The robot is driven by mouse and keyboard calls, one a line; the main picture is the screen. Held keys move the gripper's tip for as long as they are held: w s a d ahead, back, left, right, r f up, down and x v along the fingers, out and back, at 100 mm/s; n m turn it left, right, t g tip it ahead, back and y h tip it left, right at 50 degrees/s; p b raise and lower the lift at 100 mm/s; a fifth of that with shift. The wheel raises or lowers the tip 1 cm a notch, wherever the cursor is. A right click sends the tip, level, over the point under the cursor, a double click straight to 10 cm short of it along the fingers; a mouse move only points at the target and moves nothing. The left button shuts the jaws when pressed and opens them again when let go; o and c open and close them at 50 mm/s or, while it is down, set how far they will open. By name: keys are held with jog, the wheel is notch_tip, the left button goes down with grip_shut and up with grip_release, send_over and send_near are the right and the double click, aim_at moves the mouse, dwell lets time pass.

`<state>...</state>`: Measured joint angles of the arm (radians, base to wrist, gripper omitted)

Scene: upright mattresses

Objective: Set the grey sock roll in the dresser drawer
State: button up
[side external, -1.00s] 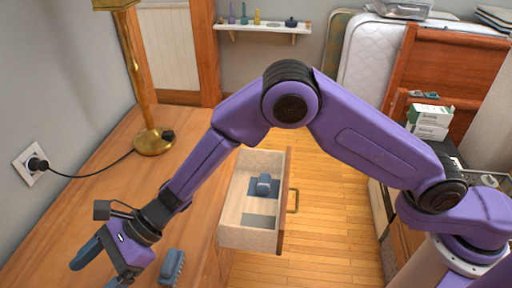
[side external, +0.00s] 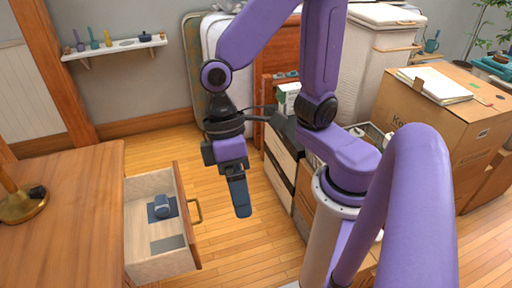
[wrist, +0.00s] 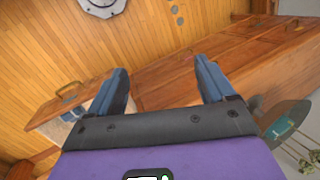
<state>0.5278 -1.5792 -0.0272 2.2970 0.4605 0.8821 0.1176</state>
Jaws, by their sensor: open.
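A blue-grey roll (side external: 162,205), which looks like the sock roll, lies in the pulled-out dresser drawer (side external: 183,212), on a dark blue patch of the drawer floor. A second, greyer flat patch (side external: 168,243) is nearer the camera in the drawer. In the wrist view the drawer (wrist: 43,118) shows at the left, with something bluish (wrist: 72,115) inside, too small to make out. My gripper (side external: 239,197) hangs in the air to the right of the drawer, fingers pointing down. In the wrist view my gripper (wrist: 163,82) is open with nothing between its fingers.
The dresser top (side external: 75,210) is at the left, with a brass lamp base (side external: 22,205). The drawer's brass handle (side external: 195,209) juts out. Wood floor (side external: 235,250) is clear beside the drawer. A cardboard box (side external: 455,120) and upright mattresses (side external: 212,60) stand farther right and behind.

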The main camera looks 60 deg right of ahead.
jog(key=s+d+n+t+h, duration=0.1)
jog(key=d+n, duration=0.4)
jog(key=d, duration=0.8)
jog(key=shift+s+t+h, duration=0.35)
jog(key=shift+t+h, duration=0.15)
jog(key=shift+t, duration=0.7)
jog(key=shift+a, duration=0.1)
